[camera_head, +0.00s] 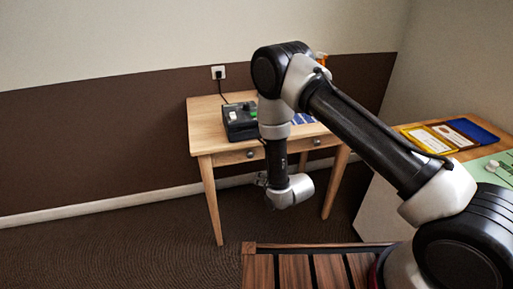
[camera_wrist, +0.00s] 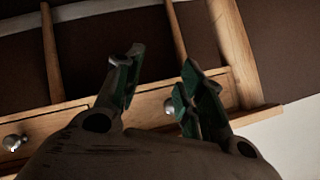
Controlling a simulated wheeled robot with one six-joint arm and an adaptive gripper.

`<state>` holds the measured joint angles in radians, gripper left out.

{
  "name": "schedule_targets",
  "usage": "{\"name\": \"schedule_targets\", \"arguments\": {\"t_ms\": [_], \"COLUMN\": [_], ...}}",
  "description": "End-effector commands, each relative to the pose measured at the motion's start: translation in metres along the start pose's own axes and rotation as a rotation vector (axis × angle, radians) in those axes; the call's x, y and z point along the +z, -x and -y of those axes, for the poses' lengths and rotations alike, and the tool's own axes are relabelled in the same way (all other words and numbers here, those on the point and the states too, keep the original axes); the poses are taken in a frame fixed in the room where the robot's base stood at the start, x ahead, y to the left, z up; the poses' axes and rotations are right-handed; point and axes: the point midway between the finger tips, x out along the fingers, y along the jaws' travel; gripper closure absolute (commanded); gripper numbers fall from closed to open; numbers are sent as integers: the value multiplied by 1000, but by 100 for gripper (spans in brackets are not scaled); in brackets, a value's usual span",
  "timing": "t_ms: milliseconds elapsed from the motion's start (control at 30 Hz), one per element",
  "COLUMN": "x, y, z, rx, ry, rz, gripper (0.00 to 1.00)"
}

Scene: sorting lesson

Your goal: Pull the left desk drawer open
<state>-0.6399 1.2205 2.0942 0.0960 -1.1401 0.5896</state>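The wooden desk (camera_head: 206,110) stands against the wall with two drawers in its front. The left drawer (camera_head: 228,158) looks shut flush, with a round metal knob (camera_head: 250,153). The right drawer's knob (camera_head: 317,142) shows right of my arm. My gripper (camera_head: 261,180) is low in front of the desk, near the left drawer. The wrist view seems upside down. There my gripper (camera_wrist: 160,78) is open, with a knob (camera_wrist: 168,105) visible between its fingers, apparently the left drawer's. No contact is clear. The other knob (camera_wrist: 14,142) is at the left edge.
A side table at right bears a yellow-framed item (camera_head: 425,140) and a green mat (camera_head: 490,167). A slatted wooden surface (camera_head: 295,270) is in the foreground.

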Motion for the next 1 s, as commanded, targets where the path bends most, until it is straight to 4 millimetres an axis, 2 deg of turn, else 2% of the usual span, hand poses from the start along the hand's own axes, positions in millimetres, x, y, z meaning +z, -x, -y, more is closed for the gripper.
{"name": "schedule_targets", "arguments": {"t_ms": [100, 200, 300, 467, 733, 1000], "x": [-34, -52, -62, -67, -77, -80], "y": [1, 6, 6, -12, -54, -66], "z": [22, 33, 40, 42, 49, 51], "rx": [-94, -149, -180, -181, -179, -178], "ry": [-62, -102, -132, -145, -143, -142], "rz": [-139, -211, -246, -244, -243, -240], "gripper": [61, 61, 61, 61, 61, 61]}}
